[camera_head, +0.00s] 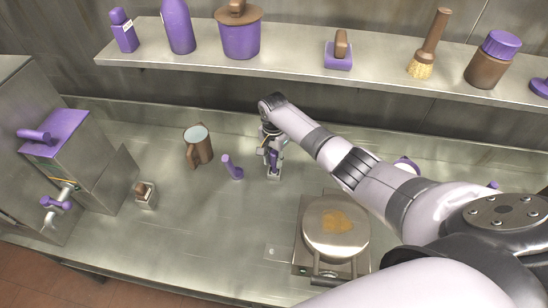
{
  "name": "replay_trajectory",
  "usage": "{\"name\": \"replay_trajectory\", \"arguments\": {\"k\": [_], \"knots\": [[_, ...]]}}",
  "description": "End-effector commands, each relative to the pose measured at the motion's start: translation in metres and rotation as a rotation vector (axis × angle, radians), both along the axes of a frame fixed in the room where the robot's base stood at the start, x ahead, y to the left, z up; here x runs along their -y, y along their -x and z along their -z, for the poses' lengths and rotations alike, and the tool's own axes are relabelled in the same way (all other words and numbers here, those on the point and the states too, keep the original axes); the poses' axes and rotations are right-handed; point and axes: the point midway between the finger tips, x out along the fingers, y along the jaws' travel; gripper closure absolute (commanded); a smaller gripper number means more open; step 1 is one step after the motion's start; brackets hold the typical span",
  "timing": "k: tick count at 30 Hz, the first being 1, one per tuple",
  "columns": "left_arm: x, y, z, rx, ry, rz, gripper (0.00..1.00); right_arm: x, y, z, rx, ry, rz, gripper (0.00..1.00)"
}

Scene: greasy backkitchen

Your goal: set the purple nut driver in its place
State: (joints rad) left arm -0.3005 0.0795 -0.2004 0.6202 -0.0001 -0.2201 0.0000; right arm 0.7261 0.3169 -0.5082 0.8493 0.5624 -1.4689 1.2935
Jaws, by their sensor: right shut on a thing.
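My right gripper (270,148) reaches down over the middle of the counter, its arm coming in from the right. It is shut on a purple thing (274,160), which looks like the purple nut driver, held roughly upright and partly hidden by the fingers. Just below it is a small pale metal block or holder (274,175); I cannot tell whether the driver's tip is inside it or only above it. A second purple, handle-like item (232,167) stands tilted on the counter to the left of the gripper. My left gripper is not in view.
A brown mug (197,146) and a small brown-topped block (145,194) stand to the left. A round-plated griddle (336,226) is at front right. A shelf (290,69) with bottles, a pot and a brush runs above. The counter's front left is clear.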

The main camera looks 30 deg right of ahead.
Motion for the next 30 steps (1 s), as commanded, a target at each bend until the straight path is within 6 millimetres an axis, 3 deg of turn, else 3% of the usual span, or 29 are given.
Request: {"name": "replay_trajectory", "arguments": {"k": [5,6,16,26,30], "knots": [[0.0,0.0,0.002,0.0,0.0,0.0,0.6,0.0,0.0,0.003,0.001,0.0,-0.001,1.0],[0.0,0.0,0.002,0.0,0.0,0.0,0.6,0.0,0.0,0.003,0.001,0.0,-0.001,0.75],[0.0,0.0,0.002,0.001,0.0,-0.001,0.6,0.0,0.0,0.003,0.0,0.0,-0.001,0.53],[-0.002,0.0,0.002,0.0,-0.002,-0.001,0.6,0.0,0.0,0.002,0.0,0.0,-0.001,0.52],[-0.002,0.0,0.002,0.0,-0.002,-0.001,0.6,0.0,-0.001,-0.013,0.002,-0.001,-0.002,0.52]]}}
